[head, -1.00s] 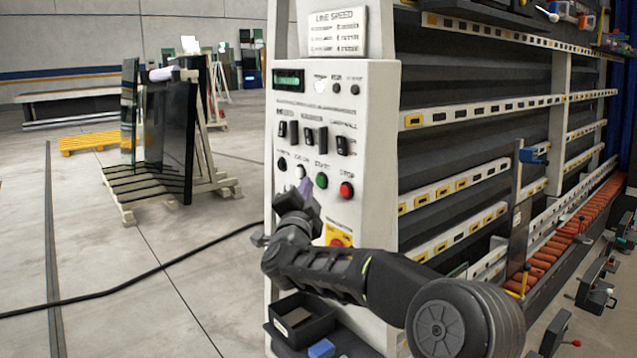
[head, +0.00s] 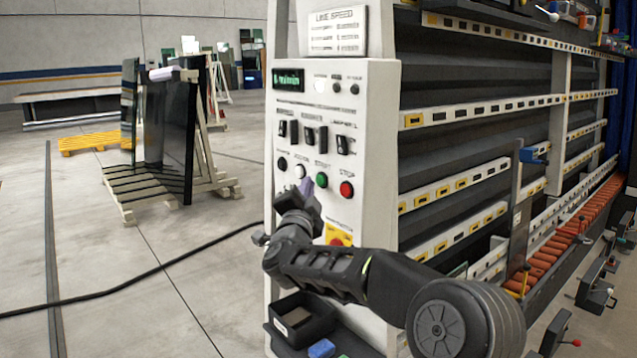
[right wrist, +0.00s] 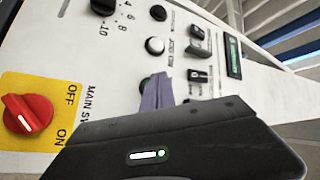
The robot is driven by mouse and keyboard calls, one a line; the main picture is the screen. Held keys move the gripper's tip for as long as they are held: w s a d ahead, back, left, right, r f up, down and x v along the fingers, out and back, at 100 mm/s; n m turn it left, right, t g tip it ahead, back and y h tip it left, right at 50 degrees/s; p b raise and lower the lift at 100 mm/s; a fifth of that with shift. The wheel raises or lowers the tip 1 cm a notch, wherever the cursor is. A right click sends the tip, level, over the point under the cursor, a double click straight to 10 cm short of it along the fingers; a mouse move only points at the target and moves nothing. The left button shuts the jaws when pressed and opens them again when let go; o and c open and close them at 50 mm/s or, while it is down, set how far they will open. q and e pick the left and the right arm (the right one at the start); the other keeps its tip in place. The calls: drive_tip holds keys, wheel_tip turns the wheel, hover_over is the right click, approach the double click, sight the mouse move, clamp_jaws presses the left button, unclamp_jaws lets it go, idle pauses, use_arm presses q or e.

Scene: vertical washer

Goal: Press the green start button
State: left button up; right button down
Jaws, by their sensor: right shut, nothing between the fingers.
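The green start button (head: 321,180) is on the white control panel (head: 383,120), between a white button (head: 300,171) and a red stop button (head: 346,189). My right gripper (head: 307,187) is shut and empty, its purple fingertips just left of and slightly below the green button in the head view. I cannot tell whether they touch the panel. My left gripper is out of view.
A red main switch on a yellow plate (right wrist: 28,112) sits near my gripper. Black switches (head: 310,135) and a lit green display (head: 288,80) are above the buttons. A black tray (head: 300,318) stands below. A cable (head: 130,288) crosses the floor at left.

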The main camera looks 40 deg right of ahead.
drive_tip(key=shift+d, duration=0.35)
drive_tip(key=shift+d+b, duration=0.3)
drive_tip(key=shift+d, duration=0.25)
idle(0.9)
drive_tip(key=shift+a, duration=0.9)
